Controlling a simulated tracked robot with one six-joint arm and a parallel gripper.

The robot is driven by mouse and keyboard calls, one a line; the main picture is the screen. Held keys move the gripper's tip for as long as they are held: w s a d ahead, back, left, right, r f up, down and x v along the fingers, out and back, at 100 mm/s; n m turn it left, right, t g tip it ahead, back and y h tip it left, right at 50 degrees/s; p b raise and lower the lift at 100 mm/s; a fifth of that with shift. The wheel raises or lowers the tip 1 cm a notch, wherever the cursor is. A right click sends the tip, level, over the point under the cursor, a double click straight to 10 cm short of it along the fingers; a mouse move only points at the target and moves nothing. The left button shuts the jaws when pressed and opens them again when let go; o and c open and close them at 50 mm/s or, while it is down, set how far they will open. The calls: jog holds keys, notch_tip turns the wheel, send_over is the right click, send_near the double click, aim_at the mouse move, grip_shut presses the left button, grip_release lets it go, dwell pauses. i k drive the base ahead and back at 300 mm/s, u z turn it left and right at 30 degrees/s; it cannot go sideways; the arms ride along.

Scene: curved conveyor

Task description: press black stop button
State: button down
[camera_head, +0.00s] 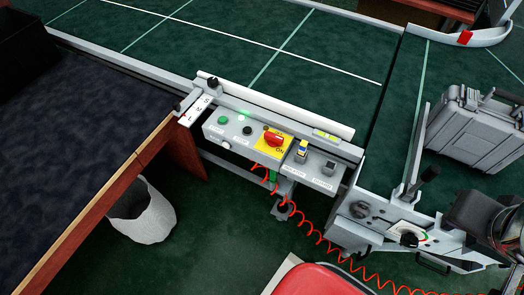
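The black stop button (247,130) sits on a light grey control panel (211,130) at the centre of the view. It is small and round, with a label below it too small to read surely. Nothing covers or touches the black button. I cannot make out my gripper in this view. A dark, rounded mechanical part with cables shows at the right edge, and I cannot tell whether it is part of my arm.
The panel is fixed under the rail of the green conveyor (330,45). A dark-topped table (75,130) stands left, with a white bin (143,215) below. A coiled orange-red cable (305,232) hangs below the panel.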

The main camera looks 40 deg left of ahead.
aim_at(247, 129)
jog(key=u, duration=1.6)
